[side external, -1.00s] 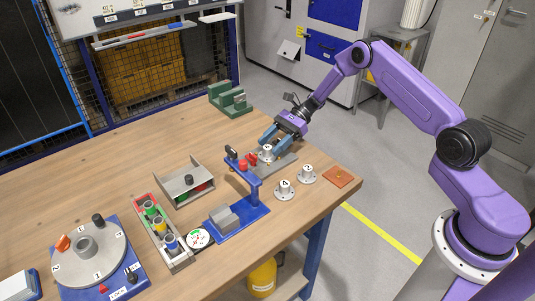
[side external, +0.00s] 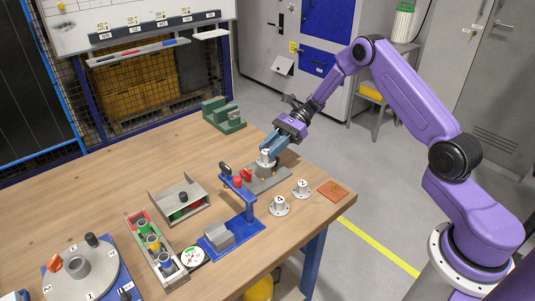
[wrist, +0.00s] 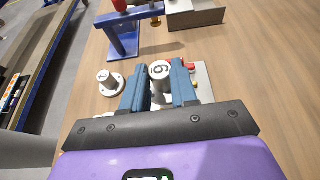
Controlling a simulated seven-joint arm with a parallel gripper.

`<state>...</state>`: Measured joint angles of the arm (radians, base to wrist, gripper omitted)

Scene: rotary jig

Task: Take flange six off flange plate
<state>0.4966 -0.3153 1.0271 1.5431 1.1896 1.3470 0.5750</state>
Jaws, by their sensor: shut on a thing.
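Flange six (side external: 265,158), a grey metal part with a "6" on its top, is between the fingers of my gripper (side external: 270,146). It also shows in the wrist view (wrist: 160,71), where my gripper (wrist: 159,84) is shut on its neck from both sides. The flange is upright, just over the grey flange plate (side external: 276,181) near the table's right side. The plate's edge also shows in the wrist view (wrist: 205,82). The flange appears slightly raised, but its lower rim is partly hidden, so the gap is unclear.
Two other flanges, one marked 2 (side external: 301,188), stand in front of the plate, with an orange-brown square (side external: 333,190) to their right. A blue stand (side external: 248,205) with a red part is close in front. A green block (side external: 222,115) is behind. The left rear table is clear.

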